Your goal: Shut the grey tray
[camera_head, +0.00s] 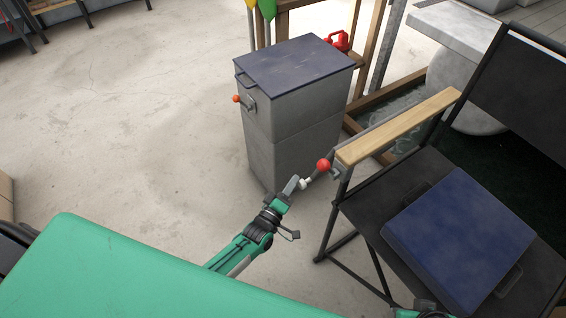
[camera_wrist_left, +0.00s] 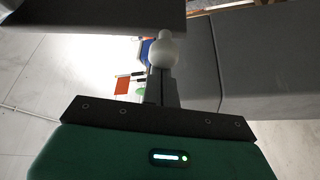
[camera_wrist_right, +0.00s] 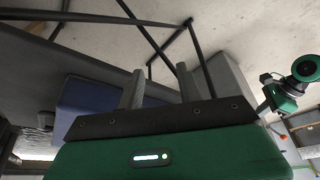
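I cannot tell for sure which thing is the grey tray; the grey box (camera_head: 290,135) with a dark blue lid stands behind my left gripper in the head view. My right gripper (camera_wrist_right: 160,88) is open and empty; only a bit shows at the head view's bottom edge.
A black chair with a wooden armrest (camera_head: 398,126) stands at the right. A red ball (camera_head: 323,165) is at the armrest's front end, close to my left gripper. A blue case (camera_head: 460,238) lies on the seat. The floor at the left (camera_head: 130,120) is clear.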

